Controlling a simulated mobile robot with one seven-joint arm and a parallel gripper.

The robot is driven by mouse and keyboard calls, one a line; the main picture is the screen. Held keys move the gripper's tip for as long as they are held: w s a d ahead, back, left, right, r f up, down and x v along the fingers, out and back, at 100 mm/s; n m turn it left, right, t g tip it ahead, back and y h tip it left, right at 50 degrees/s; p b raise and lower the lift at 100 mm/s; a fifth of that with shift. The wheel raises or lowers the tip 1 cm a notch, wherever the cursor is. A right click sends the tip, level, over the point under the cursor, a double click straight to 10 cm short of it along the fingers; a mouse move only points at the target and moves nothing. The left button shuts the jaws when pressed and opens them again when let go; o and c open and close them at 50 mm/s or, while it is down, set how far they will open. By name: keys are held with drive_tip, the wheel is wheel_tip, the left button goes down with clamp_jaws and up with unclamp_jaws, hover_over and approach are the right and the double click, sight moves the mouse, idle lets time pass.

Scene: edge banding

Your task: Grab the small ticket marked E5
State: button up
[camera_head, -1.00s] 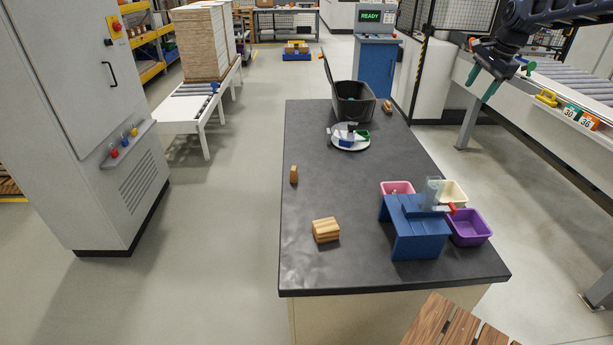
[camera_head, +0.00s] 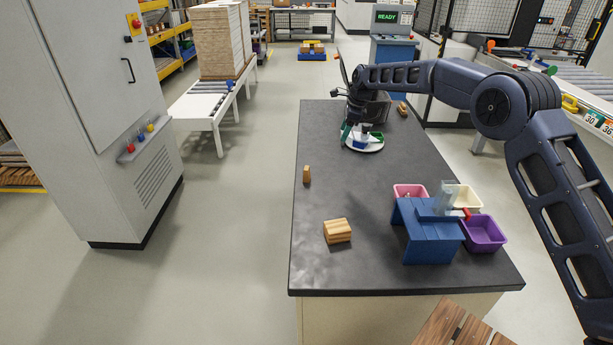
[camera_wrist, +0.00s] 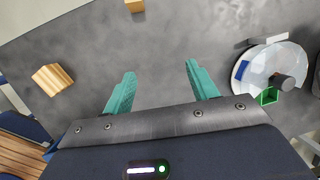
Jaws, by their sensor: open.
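No ticket marked E5 can be read in either view. A round white plate (camera_head: 375,147) on the dark table holds small blue, white and green pieces, too small to read. It also shows at the right of the wrist view (camera_wrist: 245,72), with a dark knob and a green open box (camera_wrist: 266,97) on it. My gripper (camera_head: 352,130) hangs over the far part of the table, close to the plate's left side. In the wrist view its teal fingers (camera_wrist: 160,72) are spread, with only bare tabletop between them.
A blue stand (camera_head: 428,235) with pink, cream and purple trays (camera_head: 484,234) is at the near right. Wooden blocks (camera_head: 338,231) lie on the table's left. The table's middle is clear.

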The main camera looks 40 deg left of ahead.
drive_tip(key=m, duration=0.1)
hover_over(307, 168)
drive_tip(key=w+d, duration=0.1)
wheel_tip(307, 168, down, 9)
drive_tip(key=shift+g, duration=0.3)
drive_tip(key=shift+w+d+x, duration=0.1)
drive_tip(key=shift+d+x, duration=0.05)
drive_tip(key=shift+x, duration=1.5)
drive_tip(key=shift+w+d+x, duration=0.1)
drive_tip(key=shift+d+x, duration=0.1)
drive_tip(key=shift+x, duration=1.45)
drive_tip(key=shift+d+x, duration=0.15)
drive_tip(key=shift+x, duration=1.55)
drive_tip(key=shift+f, duration=0.15)
drive_tip(key=c, duration=1)
drive_tip(key=shift+c, duration=0.2)
